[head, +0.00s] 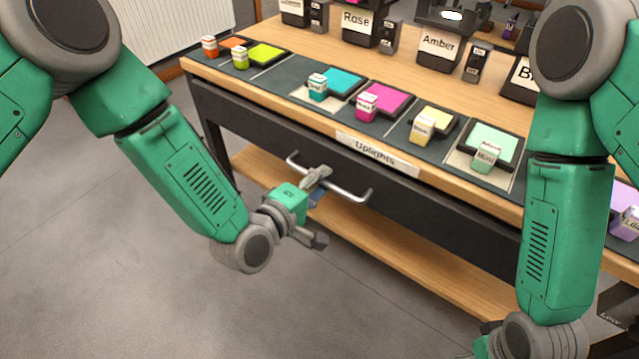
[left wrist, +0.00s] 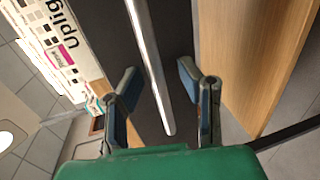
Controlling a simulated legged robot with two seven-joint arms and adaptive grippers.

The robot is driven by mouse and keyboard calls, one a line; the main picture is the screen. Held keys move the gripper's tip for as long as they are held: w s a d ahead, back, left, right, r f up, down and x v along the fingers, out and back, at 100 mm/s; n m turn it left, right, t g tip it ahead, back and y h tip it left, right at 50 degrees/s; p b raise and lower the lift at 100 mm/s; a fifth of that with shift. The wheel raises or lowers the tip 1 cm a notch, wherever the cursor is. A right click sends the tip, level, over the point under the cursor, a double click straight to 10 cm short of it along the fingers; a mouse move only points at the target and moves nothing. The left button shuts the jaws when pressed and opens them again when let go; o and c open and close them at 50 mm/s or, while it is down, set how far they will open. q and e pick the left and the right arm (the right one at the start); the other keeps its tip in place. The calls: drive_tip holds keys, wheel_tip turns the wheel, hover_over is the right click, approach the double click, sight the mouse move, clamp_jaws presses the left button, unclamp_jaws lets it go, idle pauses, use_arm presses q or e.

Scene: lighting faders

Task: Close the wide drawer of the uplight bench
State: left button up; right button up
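The uplight bench has a wood top (head: 300,42) with an "Uplights" label (head: 377,155) on its front edge. Under it is the wide dark drawer front (head: 430,222) with a long silver bar handle (head: 350,195). I cannot tell how far the drawer stands out. My left gripper (head: 318,207) is at the left part of the handle. In the left wrist view, its fingers (left wrist: 158,75) are spread, one on each side of the handle (left wrist: 150,65), with gaps showing. My right forearm is at the right; its gripper fingers are out of the picture.
Coloured pads with small labelled blocks, such as a magenta block (head: 366,106), line the bench top. Labelled dark boxes, such as Amber (head: 438,50), stand behind. A wooden lower shelf (head: 400,245) runs below the drawer. The grey floor (head: 130,270) in front is clear.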

sight(335, 173)
use_arm(q)
drive_tip(key=shift+w+d, duration=0.1)
drive_tip(key=shift+d, duration=0.9)
drive_tip(key=shift+a, duration=0.2)
drive_tip(key=shift+c, duration=0.4)
drive_tip(key=shift+a, duration=0.35)
drive_tip(key=c, duration=0.7)
drive_tip(key=shift+a, duration=0.45)
clamp_jaws()
drive_tip(key=x, duration=0.4)
drive_tip(key=shift+d+r+b, duration=0.25)
drive_tip(key=shift+d+b, duration=0.05)
drive_tip(key=shift+d, duration=0.1)
drive_tip(key=o, duration=0.7)
unclamp_jaws()
drive_tip(key=shift+o, duration=0.4)
drive_tip(key=shift+a+r, duration=0.1)
drive_tip(key=shift+a, duration=0.15)
use_arm(e)
drive_tip(key=shift+d+f, duration=0.35)
drive_tip(key=shift+f, duration=0.05)
drive_tip(key=shift+a, duration=0.1)
